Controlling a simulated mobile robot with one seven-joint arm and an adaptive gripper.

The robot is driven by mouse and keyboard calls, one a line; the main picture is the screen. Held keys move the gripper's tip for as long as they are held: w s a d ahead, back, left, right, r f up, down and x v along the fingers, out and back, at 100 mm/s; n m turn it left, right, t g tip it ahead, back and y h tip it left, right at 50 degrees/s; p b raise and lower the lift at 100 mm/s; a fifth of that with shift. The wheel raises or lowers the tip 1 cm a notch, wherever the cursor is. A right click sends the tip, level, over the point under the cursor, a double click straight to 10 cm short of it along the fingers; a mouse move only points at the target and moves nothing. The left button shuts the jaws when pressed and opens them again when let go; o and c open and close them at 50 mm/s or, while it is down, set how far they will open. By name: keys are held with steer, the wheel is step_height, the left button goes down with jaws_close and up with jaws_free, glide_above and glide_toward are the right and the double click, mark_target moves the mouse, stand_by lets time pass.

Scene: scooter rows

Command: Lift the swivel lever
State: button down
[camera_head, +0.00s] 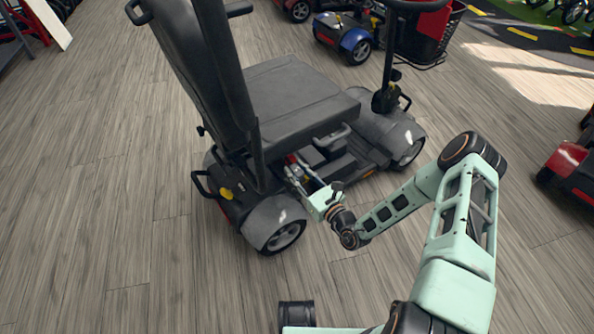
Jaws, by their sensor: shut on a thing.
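A dark grey mobility scooter (290,110) stands in the middle of the floor, with its black seat (295,97) turned sideways to me. My arm reaches in from the right, and my gripper (299,174) is beneath the near edge of the seat, above the rear wheel. The gripper is shut on a small part there, apparently the swivel lever (291,158), of which a small reddish bit shows between the fingers. The lever's base and pivot are hidden by the seat and fingers.
The seat's tall backrest (205,70) rises left of my gripper. A rear wheel (283,236) is just below it. The steering column (390,60) stands at the far right of the scooter. Other scooters, one blue (343,35) and one red (572,165), stand apart.

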mark_target(297, 170)
steer(key=shift+r+g+h+p, duration=0.6)
steer(key=shift+r+p, duration=0.6)
steer(key=shift+p, duration=1.45)
steer(key=r+g+p, duration=0.1)
steer(key=p, duration=0.3)
steer(key=shift+w+g+h, duration=0.1)
steer(key=shift+g+h, duration=0.2)
steer(key=shift+h, duration=0.1)
steer(key=shift+g+p, duration=0.3)
steer(key=shift+p, duration=0.6)
steer(key=shift+d+f+h, duration=0.1)
steer(key=shift+f+h, duration=0.2)
steer(key=c, duration=1.7)
jaws_free()
steer(key=shift+o, duration=0.6)
steer(key=shift+r, duration=0.1)
steer(key=v, duration=1.2)
